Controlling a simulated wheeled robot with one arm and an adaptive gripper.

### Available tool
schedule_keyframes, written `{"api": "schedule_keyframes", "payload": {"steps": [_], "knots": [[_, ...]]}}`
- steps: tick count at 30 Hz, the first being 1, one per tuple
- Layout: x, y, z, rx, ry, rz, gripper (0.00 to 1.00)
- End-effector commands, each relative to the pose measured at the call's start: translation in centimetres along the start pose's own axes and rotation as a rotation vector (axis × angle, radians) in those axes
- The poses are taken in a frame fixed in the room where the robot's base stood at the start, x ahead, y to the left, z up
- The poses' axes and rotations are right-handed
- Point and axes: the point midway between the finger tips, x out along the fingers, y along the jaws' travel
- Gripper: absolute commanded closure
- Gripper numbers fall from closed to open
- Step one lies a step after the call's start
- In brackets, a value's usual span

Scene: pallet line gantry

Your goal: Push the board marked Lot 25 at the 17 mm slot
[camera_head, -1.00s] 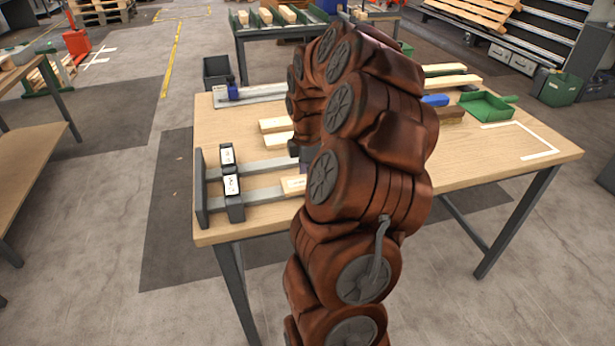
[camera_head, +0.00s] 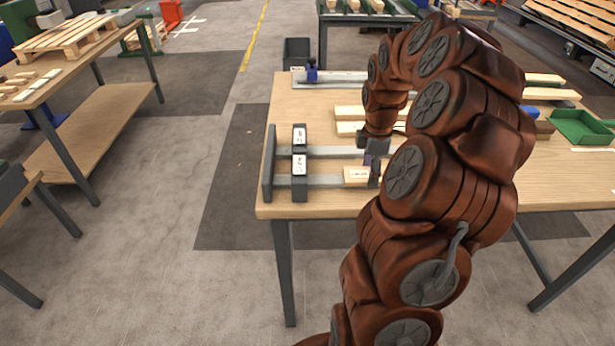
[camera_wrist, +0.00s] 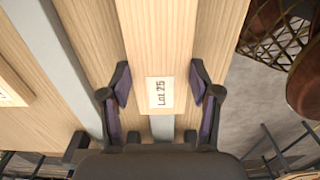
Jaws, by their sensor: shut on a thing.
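The board marked Lot 25 (camera_wrist: 158,45) is a pale wooden strip with a white label. It lies along a grey rail in the head view (camera_head: 356,175), right of the slot gauge. My gripper (camera_wrist: 160,85) is shut on it, with one purple-padded finger at each side of the label. In the head view my gripper (camera_head: 372,170) is at the board's right part, partly hidden by my arm. Two dark gauge blocks with white labels, a far one (camera_head: 299,138) and a near one (camera_head: 299,176), stand to the left. Their label text is too small to read.
A dark upright plate (camera_head: 268,165) stands at the table's left edge. More pale boards (camera_head: 350,112) lie behind the rails. A blue clamp (camera_head: 312,72) sits on a metal bar at the back. A green tray (camera_head: 583,128) is at the right.

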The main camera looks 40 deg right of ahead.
Motion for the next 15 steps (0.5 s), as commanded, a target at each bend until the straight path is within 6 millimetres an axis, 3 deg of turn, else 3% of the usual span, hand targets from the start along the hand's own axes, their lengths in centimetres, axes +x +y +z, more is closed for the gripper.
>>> {"api": "schedule_keyframes", "payload": {"steps": [15], "knots": [[0.2,-0.1,-2.2,-0.002,0.001,-0.004,0.78]]}}
